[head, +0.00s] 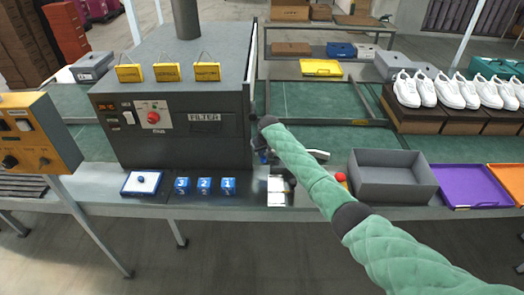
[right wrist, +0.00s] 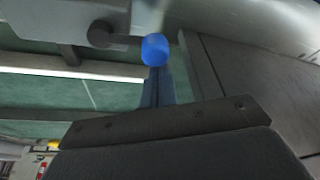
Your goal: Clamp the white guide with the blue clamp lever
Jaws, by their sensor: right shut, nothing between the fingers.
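My right arm reaches across the bench, and my right gripper (head: 263,157) is beside the right side of the dark machine. It is small and partly hidden by the arm in the head view. In the right wrist view my right gripper (right wrist: 157,88) is shut and empty. The blue end of the clamp lever (right wrist: 155,48) is just beyond the fingertips; I cannot tell whether they touch. A dark rounded part lies left of it. The white guide (head: 277,197) appears to be the pale piece at the bench front, below the gripper. My left gripper is out of view.
The dark machine (head: 175,130) stands close left of my gripper. Blue numbered blocks (head: 205,187) and a white-blue tray (head: 141,183) lie in front of it. Right of my arm are a red button (head: 341,177), a grey box (head: 392,180) and a purple tray (head: 468,187).

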